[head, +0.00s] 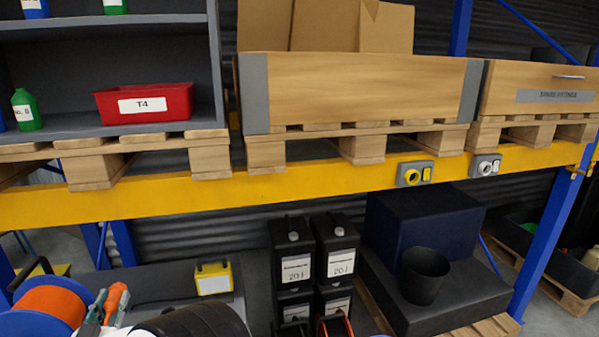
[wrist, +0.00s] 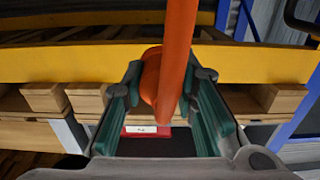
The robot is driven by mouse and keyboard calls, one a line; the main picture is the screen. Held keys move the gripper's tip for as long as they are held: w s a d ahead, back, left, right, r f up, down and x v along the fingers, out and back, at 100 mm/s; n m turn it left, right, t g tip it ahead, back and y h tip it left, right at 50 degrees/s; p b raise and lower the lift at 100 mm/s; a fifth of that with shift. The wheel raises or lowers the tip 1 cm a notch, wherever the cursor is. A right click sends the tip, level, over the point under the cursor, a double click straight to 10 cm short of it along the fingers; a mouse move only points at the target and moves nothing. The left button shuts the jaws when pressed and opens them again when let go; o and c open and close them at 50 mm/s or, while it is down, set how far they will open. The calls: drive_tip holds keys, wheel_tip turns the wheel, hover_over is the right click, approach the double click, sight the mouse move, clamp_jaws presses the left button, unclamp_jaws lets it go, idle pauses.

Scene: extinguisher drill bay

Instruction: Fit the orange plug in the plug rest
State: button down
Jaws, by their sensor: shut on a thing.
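The orange plug (head: 115,300) is at the lower left of the head view. In the wrist view the orange plug (wrist: 152,78) has a round part between the green finger pads, and a long orange length runs up out of the picture. My gripper (head: 106,308) is shut on it, in front of and below the yellow beam; it fills the lower wrist view (wrist: 165,95). Which thing is the plug rest I cannot tell for sure.
The yellow beam (head: 290,186) crosses the bay, with wooden pallets and a red T4 bin (head: 145,103) above. An orange reel (head: 48,307) stands at lower left. Black 20 l canisters (head: 297,268) and a black bucket (head: 423,277) stand below the beam.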

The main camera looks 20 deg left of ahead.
drive_tip(key=s+a+f+b, duration=0.2)
drive_tip(key=s+a+b, duration=0.3)
drive_tip(key=a, duration=0.5)
drive_tip(key=shift+s+f, duration=0.25)
drive_tip(key=shift+s, duration=0.55)
idle(0.4)
drive_tip(key=shift+a+r, duration=0.1)
